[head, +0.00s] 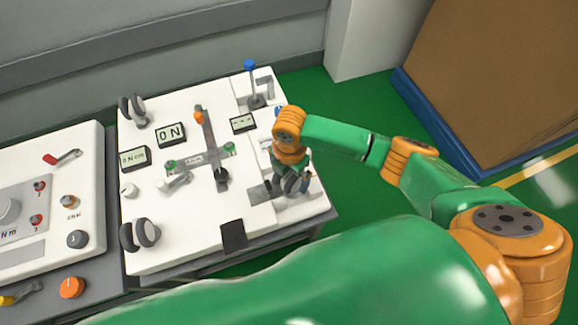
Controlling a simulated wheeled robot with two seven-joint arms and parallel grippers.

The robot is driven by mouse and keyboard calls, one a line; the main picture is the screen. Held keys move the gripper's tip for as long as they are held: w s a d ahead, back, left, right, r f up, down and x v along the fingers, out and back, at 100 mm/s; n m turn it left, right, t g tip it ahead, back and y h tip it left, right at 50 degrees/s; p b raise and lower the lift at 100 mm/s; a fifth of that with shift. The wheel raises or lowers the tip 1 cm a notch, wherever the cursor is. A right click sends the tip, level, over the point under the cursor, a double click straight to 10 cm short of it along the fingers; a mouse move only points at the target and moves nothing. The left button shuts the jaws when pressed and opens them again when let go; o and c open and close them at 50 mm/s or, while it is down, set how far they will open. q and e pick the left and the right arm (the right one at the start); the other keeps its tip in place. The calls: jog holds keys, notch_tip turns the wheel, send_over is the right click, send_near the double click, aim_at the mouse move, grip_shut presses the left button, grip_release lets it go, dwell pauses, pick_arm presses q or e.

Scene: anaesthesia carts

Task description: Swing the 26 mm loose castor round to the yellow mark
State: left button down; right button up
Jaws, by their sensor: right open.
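A dark twin-wheel castor (292,184) sits at the right front of the white panel (190,250), partly hidden under my right gripper (297,180). My right gripper reaches down from the orange wrist right over this castor; its jaws are open, and whether they touch the wheels is too small to tell. Two more grey twin-wheel castors stand on the panel's left side, one at the back (133,110) and one at the front (140,235). I cannot tell from size which is the 26 mm one. No yellow mark can be made out by the castors. My left gripper is out of view.
A blue-knobbed lever (250,68) stands at the panel's back right. An orange-tipped slider (199,118) and small displays (171,134) fill the middle. Another white unit (45,195) with knobs stands left. A brown box (490,70) with a blue base is at right.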

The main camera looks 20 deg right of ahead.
jog(key=shift+f, duration=0.55)
